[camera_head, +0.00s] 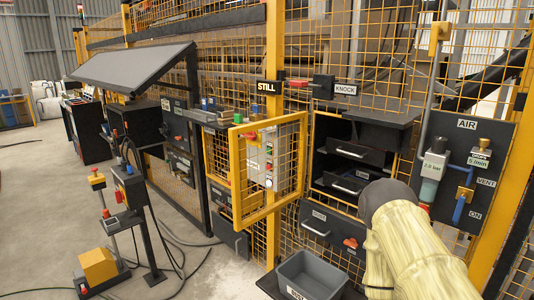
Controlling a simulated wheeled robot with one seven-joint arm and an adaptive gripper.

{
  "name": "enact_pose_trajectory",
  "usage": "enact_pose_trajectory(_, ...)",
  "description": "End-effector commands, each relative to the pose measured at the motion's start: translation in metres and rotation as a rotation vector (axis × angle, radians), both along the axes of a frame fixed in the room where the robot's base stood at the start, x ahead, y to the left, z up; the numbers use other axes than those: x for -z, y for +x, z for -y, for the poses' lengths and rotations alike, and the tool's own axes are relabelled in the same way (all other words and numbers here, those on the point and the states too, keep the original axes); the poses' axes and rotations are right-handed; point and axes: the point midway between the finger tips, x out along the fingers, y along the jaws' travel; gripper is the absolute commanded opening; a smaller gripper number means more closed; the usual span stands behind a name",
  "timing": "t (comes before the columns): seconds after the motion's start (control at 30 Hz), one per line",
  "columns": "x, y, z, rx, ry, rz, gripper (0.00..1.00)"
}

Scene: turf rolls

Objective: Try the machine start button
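A pale control panel (288,166) with a column of small round buttons stands behind the mesh of a yellow-framed gate (238,172), near the middle of the head view. Small green and red spots show on the panel, but the mesh crosses them and their labels are too small to read. I cannot tell which one is the machine start button. The gate appears to stand swung outward, at an angle to the fence. My arm enters at the lower right, and its gripper is out of view.
A dark board marked AIR (467,124) carries a regulator and a blue valve at right. Dark drawers (355,153) stand left of it. A grey bin (311,274) lies below. A yellow-footed pedestal (99,263) and cables occupy the left floor. Signs read STILL (269,87) and KNOCK (345,89).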

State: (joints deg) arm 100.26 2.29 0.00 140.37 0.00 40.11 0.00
Motion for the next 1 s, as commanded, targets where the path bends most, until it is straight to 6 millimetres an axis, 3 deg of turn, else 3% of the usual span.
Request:
enact_pose_trajectory(0.1,0.0,0.0,0.0,0.0,0.0,0.0,0.4)
enact_pose_trajectory(0.33,0.0,0.0,0.0,0.0,0.0,0.0,0.0)
enact_pose_trajectory(1.0,0.0,0.0,0.0,0.0,0.0,0.0,0.0)
